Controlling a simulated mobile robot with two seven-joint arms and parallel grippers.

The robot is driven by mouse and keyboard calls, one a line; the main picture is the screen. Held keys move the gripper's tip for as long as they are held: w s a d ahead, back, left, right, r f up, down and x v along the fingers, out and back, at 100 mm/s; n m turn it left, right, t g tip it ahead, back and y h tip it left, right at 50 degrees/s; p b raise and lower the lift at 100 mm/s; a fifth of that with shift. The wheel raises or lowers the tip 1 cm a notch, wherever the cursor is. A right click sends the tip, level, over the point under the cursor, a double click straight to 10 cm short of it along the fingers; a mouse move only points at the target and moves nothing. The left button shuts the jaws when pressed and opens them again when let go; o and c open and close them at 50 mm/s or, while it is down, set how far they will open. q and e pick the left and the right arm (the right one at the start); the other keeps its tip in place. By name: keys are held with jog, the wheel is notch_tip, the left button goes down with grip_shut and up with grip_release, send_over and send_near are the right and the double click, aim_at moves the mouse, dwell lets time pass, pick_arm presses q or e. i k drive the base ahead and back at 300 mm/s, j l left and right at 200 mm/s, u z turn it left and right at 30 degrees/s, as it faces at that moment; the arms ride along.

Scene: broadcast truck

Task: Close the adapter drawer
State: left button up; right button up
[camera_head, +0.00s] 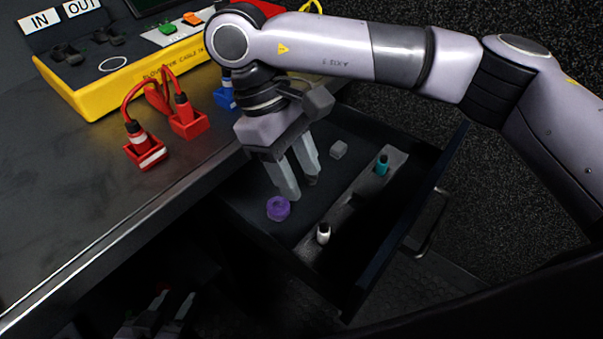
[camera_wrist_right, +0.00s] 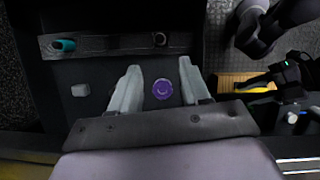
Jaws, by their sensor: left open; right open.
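The adapter drawer (camera_head: 404,226) is pulled out from under the dark counter, with its handle (camera_head: 431,225) on the outer face. Inside lie a purple ring-like piece (camera_head: 278,208), a small grey block (camera_head: 338,150) and a grey strip (camera_head: 350,203) holding a teal and a white connector. My right gripper (camera_head: 298,187) is open and empty, pointing down over the drawer's inside near the purple piece. In the right wrist view the purple piece (camera_wrist_right: 163,89) shows between its fingers, apart from them. My left gripper (camera_head: 170,305) is open, low in the shadow left of the drawer.
The counter (camera_head: 80,200) carries a yellow device (camera_head: 120,75) and red connectors (camera_head: 187,122) joined by a red cable. A blue connector (camera_head: 224,94) sits near the counter's edge. Dark floor (camera_head: 440,285) lies beyond the drawer's front.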

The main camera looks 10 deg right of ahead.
aim_at(371, 216)
jog(key=k+j, duration=0.15)
jog(key=k, duration=0.35)
jog(key=k+j, duration=0.1)
jog(key=k, duration=0.4)
